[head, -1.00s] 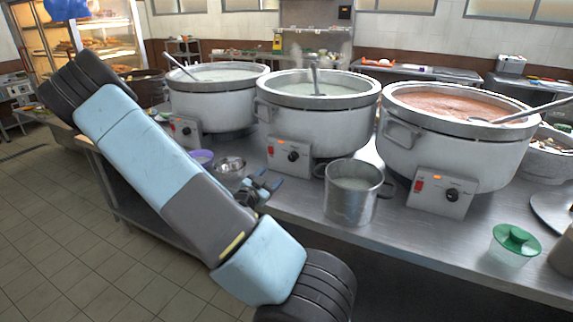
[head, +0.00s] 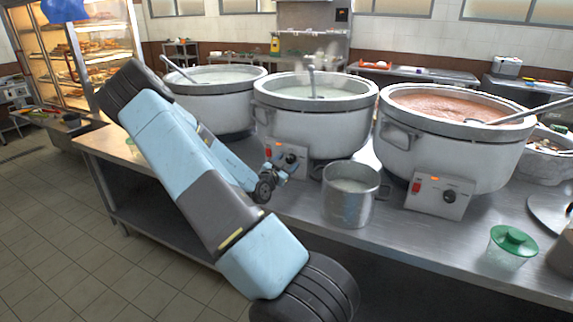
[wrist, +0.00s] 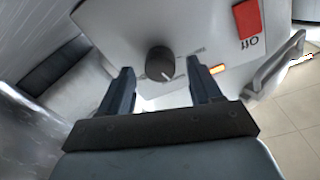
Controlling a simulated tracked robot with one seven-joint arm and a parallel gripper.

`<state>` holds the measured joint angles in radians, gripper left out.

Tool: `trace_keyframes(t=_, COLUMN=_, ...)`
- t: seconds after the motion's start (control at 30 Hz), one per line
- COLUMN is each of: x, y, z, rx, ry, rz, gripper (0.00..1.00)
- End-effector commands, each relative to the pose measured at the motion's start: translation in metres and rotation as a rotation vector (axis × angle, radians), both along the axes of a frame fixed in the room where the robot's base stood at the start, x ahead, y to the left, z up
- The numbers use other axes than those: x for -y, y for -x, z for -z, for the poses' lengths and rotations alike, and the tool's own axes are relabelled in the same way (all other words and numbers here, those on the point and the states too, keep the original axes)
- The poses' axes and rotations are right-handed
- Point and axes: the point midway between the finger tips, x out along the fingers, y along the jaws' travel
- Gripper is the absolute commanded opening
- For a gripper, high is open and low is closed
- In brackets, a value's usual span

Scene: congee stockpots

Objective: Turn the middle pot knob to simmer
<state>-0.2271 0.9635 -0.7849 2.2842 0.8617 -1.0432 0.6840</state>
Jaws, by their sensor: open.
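The middle pot (head: 315,115) is a large pale stockpot with a ladle in it. Its control box (head: 288,159) has a red switch, an orange light and a black knob. My gripper (head: 277,165) is just in front of this box in the head view and partly covers it. In the wrist view, the black knob (wrist: 160,61) with a white pointer line lies just beyond and between the fingertips of my gripper (wrist: 158,75). The jaws are open, one finger on each side.
A small steel pot (head: 350,195) stands on the steel table close to the right of my gripper. The left pot (head: 213,100) and the right pot (head: 445,140) flank the middle one. A green-lidded container (head: 512,245) is near the front edge.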

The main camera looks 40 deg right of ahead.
Motion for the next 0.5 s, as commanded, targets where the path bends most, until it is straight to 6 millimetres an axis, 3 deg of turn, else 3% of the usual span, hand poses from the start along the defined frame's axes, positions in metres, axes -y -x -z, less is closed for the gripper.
trace_keyframes(t=0.37, x=0.0040, y=-0.0013, z=0.0000, rx=0.000, ry=0.000, rz=0.000, gripper=0.63)
trace_keyframes(t=0.5, x=0.0038, y=-0.0013, z=0.0000, rx=0.000, ry=0.000, rz=0.000, gripper=0.49)
